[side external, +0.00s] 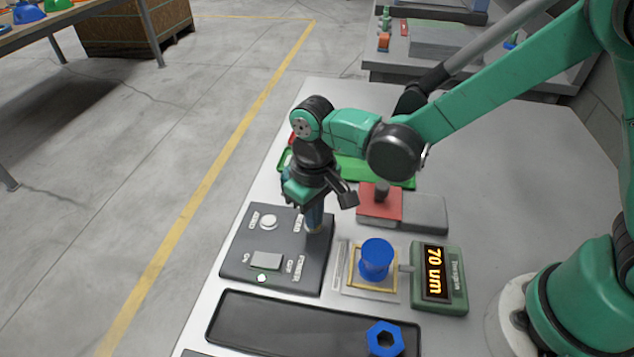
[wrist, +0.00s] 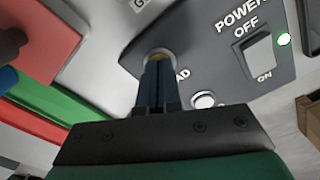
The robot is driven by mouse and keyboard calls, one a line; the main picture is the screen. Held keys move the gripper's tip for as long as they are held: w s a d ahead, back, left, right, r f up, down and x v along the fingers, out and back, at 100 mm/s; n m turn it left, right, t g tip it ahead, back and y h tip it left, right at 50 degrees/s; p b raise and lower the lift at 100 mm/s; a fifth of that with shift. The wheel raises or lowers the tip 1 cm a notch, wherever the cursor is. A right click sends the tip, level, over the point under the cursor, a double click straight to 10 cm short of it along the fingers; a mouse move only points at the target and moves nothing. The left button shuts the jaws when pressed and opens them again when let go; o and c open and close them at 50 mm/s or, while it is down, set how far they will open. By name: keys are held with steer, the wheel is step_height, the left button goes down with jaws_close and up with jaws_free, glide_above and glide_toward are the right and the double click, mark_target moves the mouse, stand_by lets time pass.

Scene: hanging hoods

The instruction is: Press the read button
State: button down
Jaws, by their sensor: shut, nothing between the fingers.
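My gripper (side external: 314,229) is shut and empty, pointing down at the dark control panel (side external: 238,262). In the wrist view its blue fingers (wrist: 158,62) end over a round button with a pale rim (wrist: 173,54). The label beside that button is partly covered and shows "AD", which fits the read button. The fingertips hide most of this button, and I cannot tell whether they touch or press it. A second round white button (side external: 268,222) is uncovered on the same panel; it also shows in the wrist view (wrist: 204,99).
The panel's power switch (side external: 266,260) sits beside a lit indicator (side external: 262,278). To the right are a blue cylinder (side external: 376,258) on a stand and a gauge (side external: 440,278) reading "70 um". A red block (side external: 379,205) and a black tray (side external: 290,325) with a blue nut (side external: 385,338) are nearby.

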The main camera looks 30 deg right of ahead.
steer(key=shift+r, duration=3.5)
jaws_free()
steer(key=s+d+r+m+t, duration=0.1)
steer(key=s+d+r+t, duration=0.1)
steer(key=d, duration=0.5)
steer(key=s+d+r+m+t, duration=0.2)
steer(key=s+d+r+t, duration=0.1)
steer(key=d+t, duration=0.2)
steer(key=shift+d+r, duration=0.15)
steer(key=shift+d, duration=0.85)
